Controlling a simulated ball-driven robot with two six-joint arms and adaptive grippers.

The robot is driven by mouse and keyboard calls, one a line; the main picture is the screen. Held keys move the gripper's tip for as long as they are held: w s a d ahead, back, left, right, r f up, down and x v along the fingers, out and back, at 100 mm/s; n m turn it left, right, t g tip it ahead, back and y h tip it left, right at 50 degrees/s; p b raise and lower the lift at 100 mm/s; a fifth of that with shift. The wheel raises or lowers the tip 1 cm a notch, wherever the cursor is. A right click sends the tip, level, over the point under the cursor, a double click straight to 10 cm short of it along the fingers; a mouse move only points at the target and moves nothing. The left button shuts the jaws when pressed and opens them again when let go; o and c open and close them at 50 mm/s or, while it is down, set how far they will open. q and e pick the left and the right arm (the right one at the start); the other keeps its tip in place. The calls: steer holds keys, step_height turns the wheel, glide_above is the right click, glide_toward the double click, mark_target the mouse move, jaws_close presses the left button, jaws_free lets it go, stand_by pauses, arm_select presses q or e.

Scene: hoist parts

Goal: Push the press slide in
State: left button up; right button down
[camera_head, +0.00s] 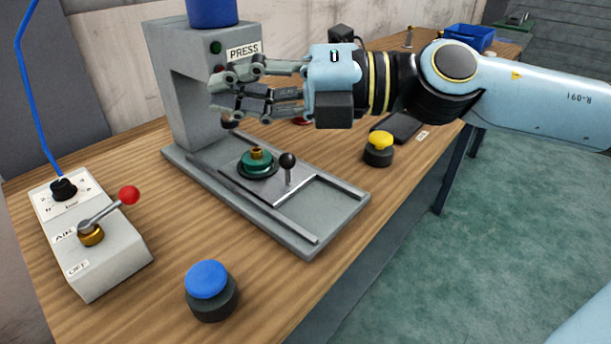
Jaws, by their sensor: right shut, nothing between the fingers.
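The press (184,108) is a grey frame with a "PRESS" label and a blue cylinder on top, on the wooden table. Its slide (295,201) is a metal plate out along the rails of the grey base, in front of the press opening. The slide carries a green part with a brass centre (257,160) and an upright handle with a black knob (288,161). My right gripper (222,97) is shut and empty. It is in front of the press column, above and behind the slide, apart from the knob. It hides part of the press opening. My left gripper is out of view.
A grey air-valve box (105,250) with a red-knobbed lever stands at the left. A blue button (208,281) is at the front, a yellow button (379,146) right of the press base. A dark flat item (398,126) and blue bin (468,37) lie farther back.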

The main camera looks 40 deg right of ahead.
step_height(320, 180, down, 5)
steer(key=s+n+g, duration=0.2)
steer(key=n+g, duration=0.3)
steer(key=n+g+h, duration=0.4)
steer(key=h, duration=0.6)
glide_toward(299, 195)
steer(key=s+d+r, duration=0.1)
steer(key=s+r, duration=0.2)
steer(key=s, duration=0.2)
steer(key=b+x, duration=0.4)
steer(key=x, duration=0.5)
steer(key=shift+d+f+b, duration=0.15)
steer(key=shift+f+b, duration=0.05)
steer(key=shift+b, duration=0.1)
steer(key=w, duration=0.1)
steer(key=w+a, duration=0.1)
steer(key=w, duration=0.1)
steer(key=shift+w, duration=0.5)
